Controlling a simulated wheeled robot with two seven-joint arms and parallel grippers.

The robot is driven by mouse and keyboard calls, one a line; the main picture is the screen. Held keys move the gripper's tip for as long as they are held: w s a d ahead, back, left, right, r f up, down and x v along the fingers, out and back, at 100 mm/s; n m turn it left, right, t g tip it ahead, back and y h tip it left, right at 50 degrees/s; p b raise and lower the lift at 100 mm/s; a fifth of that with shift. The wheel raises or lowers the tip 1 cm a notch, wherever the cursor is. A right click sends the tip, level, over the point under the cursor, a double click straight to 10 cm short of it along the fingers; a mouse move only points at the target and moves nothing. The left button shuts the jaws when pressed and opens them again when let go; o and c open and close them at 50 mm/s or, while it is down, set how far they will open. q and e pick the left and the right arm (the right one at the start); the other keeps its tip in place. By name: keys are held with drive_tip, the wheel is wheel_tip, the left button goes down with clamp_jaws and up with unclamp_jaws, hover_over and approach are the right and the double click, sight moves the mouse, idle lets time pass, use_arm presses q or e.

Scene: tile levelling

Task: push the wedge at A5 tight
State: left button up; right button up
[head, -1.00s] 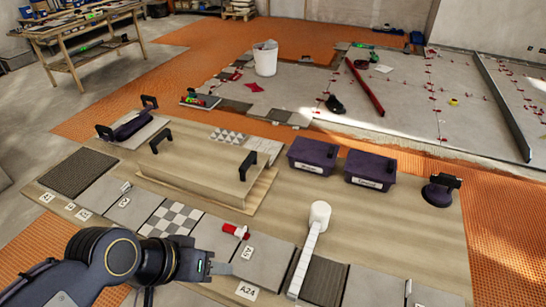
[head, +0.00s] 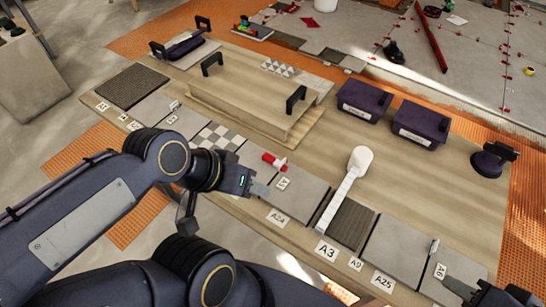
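A red wedge (head: 269,158) sits in a white clip (head: 281,163) at a tile seam near the middle of the panel. A small label (head: 283,184) lies just in front of it, too small to read surely. My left gripper (head: 260,190) is low over the tiles, just in front and left of the wedge, apart from it. I see it side-on as one narrow tip, so its opening is unclear. My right gripper (head: 460,287) shows at the lower right corner, partly cut off, near the label A6 (head: 439,270). It is far from the wedge.
A white mallet (head: 345,190) lies right of the wedge. Two dark boxes (head: 363,101) (head: 421,125) and a suction cup (head: 492,163) stand behind. A wooden block with handles (head: 250,100) stands behind the tiles. Other white clips (head: 174,106) (head: 434,248) stand at other seams.

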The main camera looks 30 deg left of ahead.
use_arm(q)
drive_tip(key=w+a+n+g, duration=0.2)
drive_tip(key=w+n, duration=0.2)
drive_tip(key=w, duration=0.2)
drive_tip(key=n+g+y+b, duration=0.2)
drive_tip(key=n+g+y, duration=0.2)
drive_tip(key=n, duration=0.7)
hover_over(271, 158)
wheel_tip(271, 158, down, 12)
drive_tip(key=shift+s+d+f, duration=0.1)
drive_tip(key=shift+s+f, duration=0.05)
drive_tip(key=shift+f, duration=0.6)
wheel_tip(271, 158, down, 7)
drive_tip(key=shift+b, duration=0.3)
clamp_jaws()
